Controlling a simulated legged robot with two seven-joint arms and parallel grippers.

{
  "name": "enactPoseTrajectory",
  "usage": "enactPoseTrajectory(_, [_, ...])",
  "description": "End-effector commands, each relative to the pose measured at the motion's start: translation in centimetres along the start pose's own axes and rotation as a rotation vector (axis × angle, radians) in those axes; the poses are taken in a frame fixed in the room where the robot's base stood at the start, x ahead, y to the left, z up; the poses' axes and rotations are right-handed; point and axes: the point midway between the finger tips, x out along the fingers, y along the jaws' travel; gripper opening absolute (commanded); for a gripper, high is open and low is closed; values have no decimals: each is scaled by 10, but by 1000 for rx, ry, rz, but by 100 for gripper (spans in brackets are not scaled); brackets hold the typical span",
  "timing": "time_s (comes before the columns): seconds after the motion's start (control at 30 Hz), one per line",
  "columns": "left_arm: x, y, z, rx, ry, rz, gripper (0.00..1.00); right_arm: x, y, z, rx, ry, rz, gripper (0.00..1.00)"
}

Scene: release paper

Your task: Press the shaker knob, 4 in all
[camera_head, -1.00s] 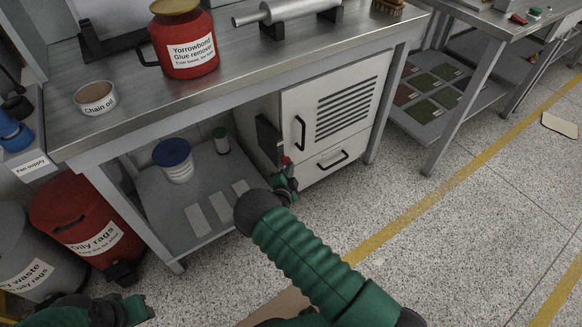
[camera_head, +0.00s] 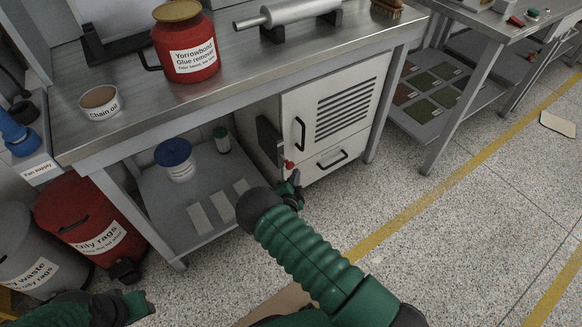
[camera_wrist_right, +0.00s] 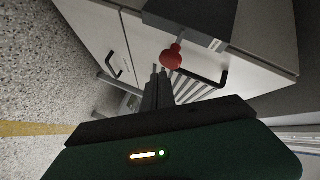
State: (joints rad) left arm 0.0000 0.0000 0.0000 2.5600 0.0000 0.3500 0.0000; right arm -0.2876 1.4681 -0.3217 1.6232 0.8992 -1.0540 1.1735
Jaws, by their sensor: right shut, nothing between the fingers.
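In the right wrist view the knob (camera_wrist_right: 171,57) sticks out from a dark box (camera_wrist_right: 195,22). My right gripper (camera_head: 297,178) is just beside the knob, toward me and a little to the right. In the wrist view its fingers (camera_wrist_right: 159,72) are shut and empty, with tips very close below the knob; I cannot tell if they touch it. My left gripper (camera_head: 140,307) is at the lower left, far from the knob; its jaws are unclear.
Above stands the bench (camera_head: 245,60) with a red glue remover can (camera_head: 190,65), a chain oil bowl (camera_head: 98,103) and a metal roller (camera_head: 290,14). A blue-lidded tub (camera_head: 174,155) sits on the lower shelf. Dark handles (camera_head: 299,133) stick out near the knob.

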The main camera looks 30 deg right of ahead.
Motion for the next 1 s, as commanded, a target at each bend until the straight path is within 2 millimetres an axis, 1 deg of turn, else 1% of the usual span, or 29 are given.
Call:
enactPoseTrajectory(0.2, [-14,0,-3,0,0,0,36,-13,7,-12,-3,1,2,0])
enactPoseTrajectory(0.5, [-28,0,-7,0,0,0,36,-33,22,-25,-1,1,1,0])
enactPoseTrajectory(0.63, [-28,0,-7,0,0,0,36,-35,25,-26,-1,0,1,0])
enactPoseTrajectory(1.0, [-27,0,-6,0,0,0,36,-34,25,-25,0,0,0,0])
